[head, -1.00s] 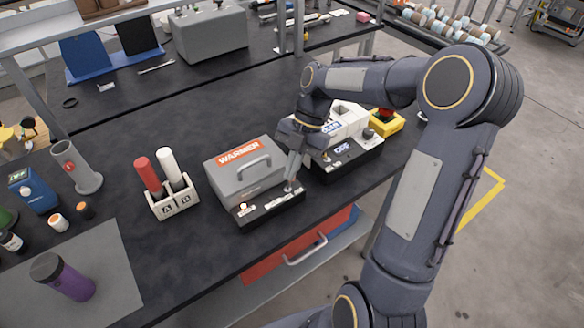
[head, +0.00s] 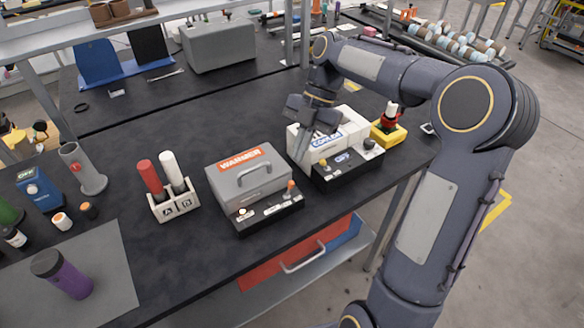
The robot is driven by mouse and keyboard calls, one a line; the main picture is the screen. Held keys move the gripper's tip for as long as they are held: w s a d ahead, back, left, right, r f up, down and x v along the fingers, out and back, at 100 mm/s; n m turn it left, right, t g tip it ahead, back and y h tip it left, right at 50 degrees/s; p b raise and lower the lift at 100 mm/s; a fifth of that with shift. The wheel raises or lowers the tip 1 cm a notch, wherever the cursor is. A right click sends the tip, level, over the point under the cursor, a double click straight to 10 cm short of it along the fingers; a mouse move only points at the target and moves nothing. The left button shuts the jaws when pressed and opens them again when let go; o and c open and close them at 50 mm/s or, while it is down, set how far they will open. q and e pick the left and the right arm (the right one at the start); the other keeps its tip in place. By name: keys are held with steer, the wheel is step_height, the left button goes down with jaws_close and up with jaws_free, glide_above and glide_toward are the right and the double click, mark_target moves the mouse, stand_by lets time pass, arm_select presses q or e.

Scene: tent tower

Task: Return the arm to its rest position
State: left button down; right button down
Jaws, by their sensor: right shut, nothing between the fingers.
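My right gripper (head: 302,148) is shut and empty, fingers pointing down. It hangs in front of the left end of the white cooler box (head: 318,137), between that box and the grey box labelled WARMER (head: 247,175). I cannot tell whether the fingertips touch anything. My right arm (head: 432,215) comes in from the lower right, bends at a high elbow and reaches back left over the table. The warmer's black base has a small lever with an orange knob (head: 291,184) and a lit button at its left. My left gripper is out of view.
A holder marked A and B (head: 174,206) carries a red and a white cylinder. A purple bottle (head: 65,275) stands on a grey mat at front left. The table's middle (head: 180,120) is clear.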

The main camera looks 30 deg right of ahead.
steer(key=shift+w+d+r, duration=0.2)
steer(key=shift+d+r, duration=0.25)
steer(key=shift+r, duration=0.1)
